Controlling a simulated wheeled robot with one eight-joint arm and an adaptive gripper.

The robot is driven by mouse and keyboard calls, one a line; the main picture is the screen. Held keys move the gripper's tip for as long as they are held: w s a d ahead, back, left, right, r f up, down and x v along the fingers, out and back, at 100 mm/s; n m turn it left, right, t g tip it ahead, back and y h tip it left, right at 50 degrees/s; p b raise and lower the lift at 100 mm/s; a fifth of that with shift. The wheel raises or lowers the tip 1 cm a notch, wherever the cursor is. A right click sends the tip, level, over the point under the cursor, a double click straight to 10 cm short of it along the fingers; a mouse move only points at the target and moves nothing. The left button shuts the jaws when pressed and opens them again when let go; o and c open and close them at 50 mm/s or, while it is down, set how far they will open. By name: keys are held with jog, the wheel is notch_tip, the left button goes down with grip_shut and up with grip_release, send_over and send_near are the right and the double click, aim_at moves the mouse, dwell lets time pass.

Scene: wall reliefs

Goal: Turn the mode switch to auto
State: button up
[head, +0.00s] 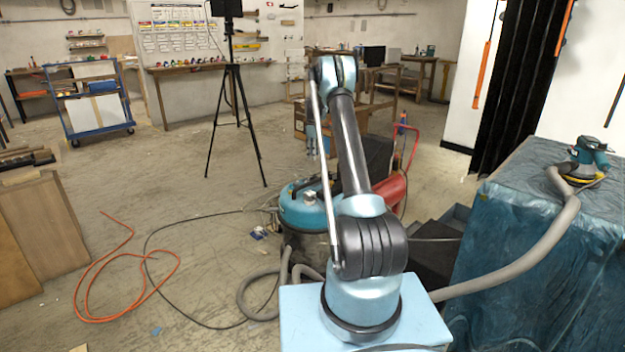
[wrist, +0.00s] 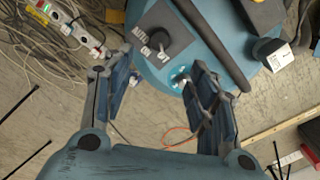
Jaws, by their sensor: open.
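In the wrist view the mode switch (wrist: 157,40) is a small dark knob on a grey square plate with white lettering, one label appearing to read AUTO. Which mark the knob points to is too small to tell. The plate sits on the teal round top of a vacuum (wrist: 206,52); the vacuum also shows in the head view (head: 300,214), partly behind my arm. My gripper (wrist: 160,63) is open and empty, its fingers spread either side of the view below the switch plate, apart from the knob. In the head view my gripper (head: 311,140) hangs near the vacuum, small and partly hidden.
A dark handle bar (wrist: 212,40) crosses the vacuum top right of the switch. Another dark knob (wrist: 266,46) sits further right. A power strip (wrist: 70,25) and cables lie at left. A hose (head: 520,262) runs to the blue-draped table (head: 530,250).

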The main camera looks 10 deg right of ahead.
aim_at(313, 176)
notch_tip(313, 176, down, 14)
jog(key=shift+r, duration=0.25)
dwell(0.3)
